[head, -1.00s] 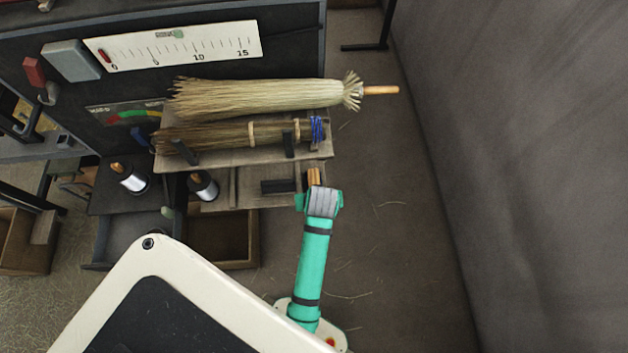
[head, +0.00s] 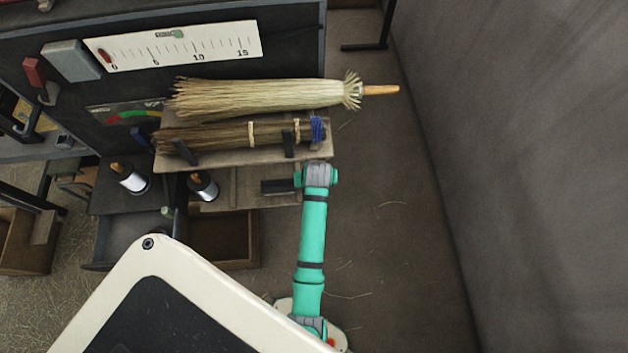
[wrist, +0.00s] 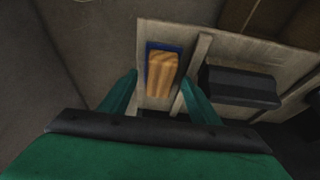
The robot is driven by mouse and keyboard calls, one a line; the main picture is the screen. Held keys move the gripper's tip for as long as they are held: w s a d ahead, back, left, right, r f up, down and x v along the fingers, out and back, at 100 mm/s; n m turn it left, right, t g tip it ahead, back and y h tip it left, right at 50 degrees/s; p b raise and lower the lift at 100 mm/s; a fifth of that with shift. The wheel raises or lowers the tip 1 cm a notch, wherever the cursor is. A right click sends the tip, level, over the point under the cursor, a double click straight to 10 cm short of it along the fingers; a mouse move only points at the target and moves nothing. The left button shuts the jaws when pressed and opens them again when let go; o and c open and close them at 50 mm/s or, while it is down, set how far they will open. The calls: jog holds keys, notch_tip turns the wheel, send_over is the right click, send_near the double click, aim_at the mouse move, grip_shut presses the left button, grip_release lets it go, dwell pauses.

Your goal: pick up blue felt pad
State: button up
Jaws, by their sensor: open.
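In the wrist view a blue pad (wrist: 149,74) shows as a thin blue border around a wooden block (wrist: 163,72). Most of the pad is hidden by the block. Both are on a wooden board (wrist: 150,28), near its left end. My gripper (wrist: 158,82) is open, with one green finger on each side of the block's near end. I cannot tell whether the fingers touch anything. In the head view my gripper (head: 316,178) is at the shelf's right end and hides the block and pad.
A black block (wrist: 240,88) lies right of the pad, past a raised wooden strip (wrist: 196,65). In the head view, a pale broom (head: 255,95) and a dark bristle bundle (head: 215,136) lie above. Open floor (head: 400,230) lies right.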

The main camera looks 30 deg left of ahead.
jog(key=shift+f, duration=0.15)
jog(key=c, duration=1.2)
jog(key=shift+o, duration=0.2)
jog(key=shift+w+r, duration=0.1)
jog(key=shift+r, duration=0.3)
jog(key=s+d, duration=1)
jog(key=s, duration=0.4)
jog(key=shift+s+d, duration=0.25)
jog(key=shift+d, duration=0.15)
